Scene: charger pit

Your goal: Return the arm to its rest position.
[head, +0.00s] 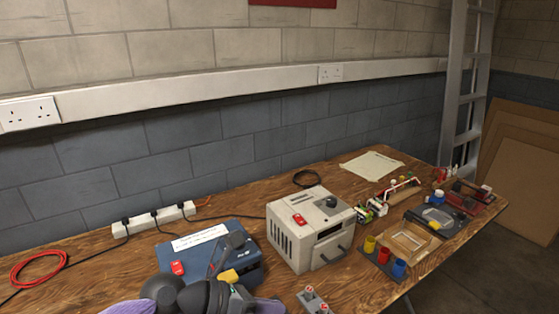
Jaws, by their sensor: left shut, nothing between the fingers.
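My left gripper (229,275) shows at the bottom of the head view, with my dark arm joints beside it. It is shut with nothing held, in front of and partly over a blue box (210,250) with a red switch and a white label. The gripper hides part of the box's front; I cannot tell whether they touch. My right gripper is out of view.
A grey-white charger unit (312,229) stands mid-bench, right of the blue box. A white power strip (154,219), a red cable coil (38,268) and a small switch box (314,300) lie around. Trays and coloured cups (384,257) crowd the right end.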

